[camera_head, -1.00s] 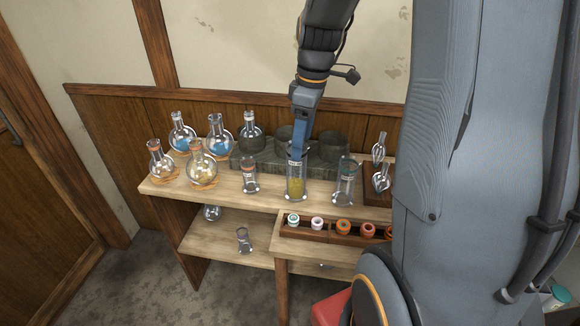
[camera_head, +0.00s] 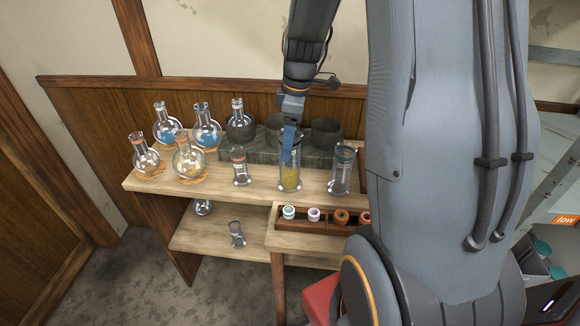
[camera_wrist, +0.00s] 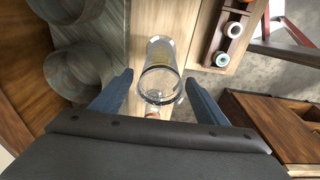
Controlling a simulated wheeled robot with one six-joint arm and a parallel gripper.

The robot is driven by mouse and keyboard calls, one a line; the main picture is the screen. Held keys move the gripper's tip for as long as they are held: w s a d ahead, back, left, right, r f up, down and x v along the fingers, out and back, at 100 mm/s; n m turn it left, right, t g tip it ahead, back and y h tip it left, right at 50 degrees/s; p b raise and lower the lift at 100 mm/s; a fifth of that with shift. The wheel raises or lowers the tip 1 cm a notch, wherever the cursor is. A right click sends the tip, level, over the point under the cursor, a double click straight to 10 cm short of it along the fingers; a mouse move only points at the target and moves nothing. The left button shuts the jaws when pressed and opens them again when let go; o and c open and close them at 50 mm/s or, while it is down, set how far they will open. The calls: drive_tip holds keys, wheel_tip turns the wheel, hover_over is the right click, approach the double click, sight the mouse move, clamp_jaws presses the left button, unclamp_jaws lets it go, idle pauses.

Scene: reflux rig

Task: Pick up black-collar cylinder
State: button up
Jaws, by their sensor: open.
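A clear glass cylinder with yellow contents (camera_head: 290,178) stands upright on the upper shelf, below my gripper (camera_head: 288,148). In the wrist view the cylinder's round glass mouth (camera_wrist: 160,82) lies between the two blue fingers of my gripper (camera_wrist: 159,77), which are spread with a gap on both sides. Another cylinder (camera_head: 342,172) with a greenish collar stands to its right. A smaller glass vessel (camera_head: 239,168) stands to its left. Another glass vessel (camera_head: 236,236) is on the lower shelf.
Round flasks (camera_head: 189,160) with blue or yellow contents stand at the left of the shelf. Dark round pots (camera_head: 326,133) sit behind the cylinders. A wooden rack (camera_head: 325,226) of coloured rings is in front. My arm hides the right part.

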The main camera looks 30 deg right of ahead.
drive_tip(key=shift+a+f, duration=0.15)
drive_tip(key=shift+f, duration=1.2)
clamp_jaws()
